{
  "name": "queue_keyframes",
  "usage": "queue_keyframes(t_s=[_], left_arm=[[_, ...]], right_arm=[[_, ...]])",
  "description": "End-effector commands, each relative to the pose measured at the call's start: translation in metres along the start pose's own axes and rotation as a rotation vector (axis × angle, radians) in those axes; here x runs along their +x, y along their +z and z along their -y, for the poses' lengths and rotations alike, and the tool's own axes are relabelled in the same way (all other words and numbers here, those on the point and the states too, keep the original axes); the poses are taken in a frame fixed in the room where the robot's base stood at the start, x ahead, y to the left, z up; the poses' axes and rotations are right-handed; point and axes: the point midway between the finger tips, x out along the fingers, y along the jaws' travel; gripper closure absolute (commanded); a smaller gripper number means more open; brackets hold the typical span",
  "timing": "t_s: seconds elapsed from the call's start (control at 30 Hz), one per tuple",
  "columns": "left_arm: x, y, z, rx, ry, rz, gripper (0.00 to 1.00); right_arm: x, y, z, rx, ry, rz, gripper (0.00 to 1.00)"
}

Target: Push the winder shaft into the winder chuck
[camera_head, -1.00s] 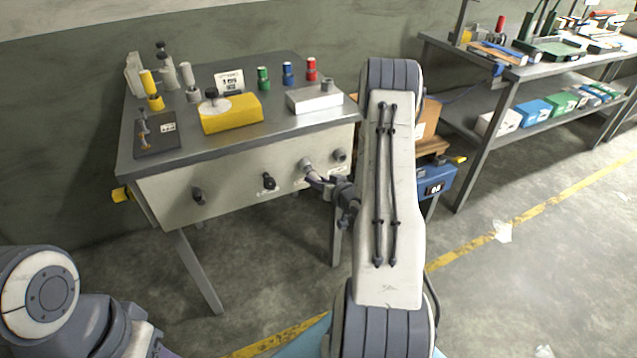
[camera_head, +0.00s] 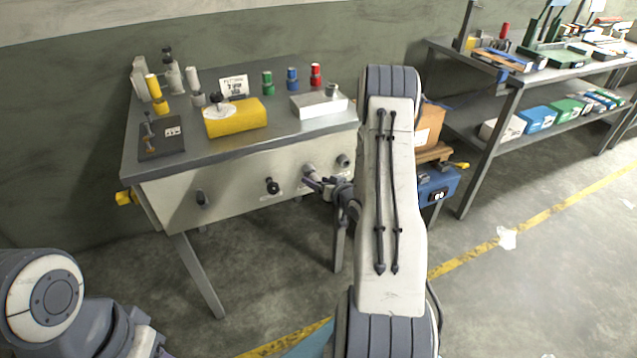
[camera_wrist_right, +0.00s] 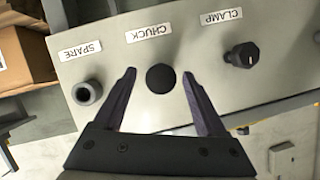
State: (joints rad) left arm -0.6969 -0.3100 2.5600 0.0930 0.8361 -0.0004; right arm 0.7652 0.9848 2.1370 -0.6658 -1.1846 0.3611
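The winder chuck is on the bench's front panel, and its socket (camera_head: 309,170) shows in the head view beside my right gripper. In the right wrist view a black round end (camera_wrist_right: 160,77) sits below the CHUCK label; I cannot tell whether it is the winder shaft's end or the chuck's dark mouth. My right gripper (camera_head: 322,184) is at the panel. In the wrist view the same gripper (camera_wrist_right: 159,72) is open, its fingers on either side of the black end with a gap at each side. My left gripper is out of view.
A grey SPARE socket (camera_wrist_right: 87,92) and a black CLAMP knob (camera_wrist_right: 242,56) flank the chuck. A yellow block (camera_head: 235,119), a pale box (camera_head: 318,104) and several small bottles stand on the bench. Cardboard and a blue box (camera_head: 438,187) are right of it.

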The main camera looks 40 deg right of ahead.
Motion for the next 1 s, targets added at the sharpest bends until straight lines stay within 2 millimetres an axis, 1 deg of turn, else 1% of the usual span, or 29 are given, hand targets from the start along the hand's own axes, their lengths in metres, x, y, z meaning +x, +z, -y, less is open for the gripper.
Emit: queue_keyframes(t_s=[0.17,0.27,0.37,0.6,0.7,0.83,1.0], left_arm=[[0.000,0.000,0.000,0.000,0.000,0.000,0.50],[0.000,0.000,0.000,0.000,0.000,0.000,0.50],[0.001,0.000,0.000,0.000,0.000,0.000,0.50],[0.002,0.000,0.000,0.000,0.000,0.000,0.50],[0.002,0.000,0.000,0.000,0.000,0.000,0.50],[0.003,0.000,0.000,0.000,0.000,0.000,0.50],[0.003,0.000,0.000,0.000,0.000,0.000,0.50]], right_arm=[[0.000,0.001,0.000,0.001,0.000,0.001,0.26],[-0.004,0.000,-0.001,0.001,0.001,0.001,0.26],[-0.016,0.000,-0.001,0.003,0.003,0.000,0.26],[-0.064,0.000,-0.002,0.003,0.005,0.000,0.26],[-0.081,0.000,-0.001,0.002,0.004,-0.001,0.26],[-0.097,0.000,-0.001,0.002,0.003,0.000,0.26],[-0.105,0.000,0.000,0.000,0.000,0.000,0.26]])
